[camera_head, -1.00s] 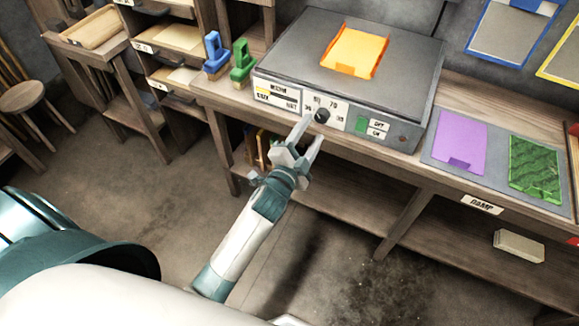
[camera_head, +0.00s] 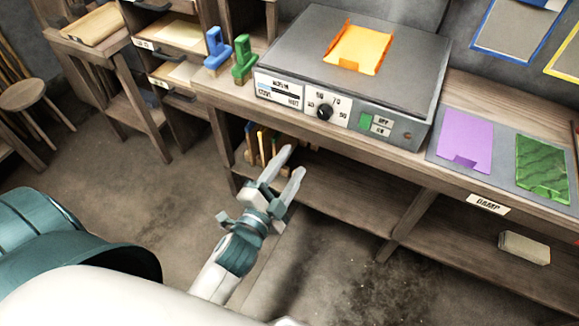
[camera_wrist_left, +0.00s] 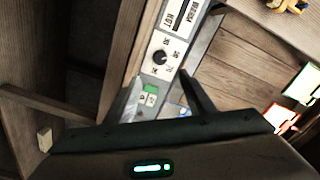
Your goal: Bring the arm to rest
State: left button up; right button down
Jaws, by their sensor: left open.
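My left gripper (camera_head: 284,170) is open and empty in the head view. It hangs in front of the bench, lower than the hot plate's front panel and apart from it. The grey hot plate box (camera_head: 290,45) stands on the bench with an orange sheet (camera_head: 358,48) on top. Its front has a black knob (camera_head: 325,112) and a green switch (camera_head: 365,120). In the left wrist view the knob (camera_wrist_left: 160,57) and the green switch (camera_wrist_left: 150,89) show beyond the open fingers. My right gripper is not in view.
A blue stamp-like tool (camera_head: 216,48) and a green one (camera_head: 243,58) stand left of the box. A purple sheet (camera_head: 465,143) and a green sheet (camera_head: 543,165) lie on a grey mat to the right. A pale block (camera_head: 524,247) lies on the lower shelf. Open floor lies before the bench.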

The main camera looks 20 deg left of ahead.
pick_arm(q)
jog(key=s+d+f+n+g+h, duration=0.1)
jog(key=s+d+f+n+g, duration=0.15)
jog(key=f, duration=1.05)
jog(key=s+d+f+n+g, duration=0.1)
jog(key=f+n+g, duration=0.15)
jog(key=f, duration=1.15)
jog(key=s+f+n+g, duration=0.2)
jog(key=s+f, duration=0.5)
jog(key=f, duration=0.4)
jog(key=s+f+n+g, duration=0.3)
jog(key=s+f, duration=0.5)
jog(key=f, duration=0.4)
jog(key=shift+s+g, duration=0.3)
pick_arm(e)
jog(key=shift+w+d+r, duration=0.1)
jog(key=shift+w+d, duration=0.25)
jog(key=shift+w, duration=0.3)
pick_arm(q)
jog(key=shift+d, duration=0.1)
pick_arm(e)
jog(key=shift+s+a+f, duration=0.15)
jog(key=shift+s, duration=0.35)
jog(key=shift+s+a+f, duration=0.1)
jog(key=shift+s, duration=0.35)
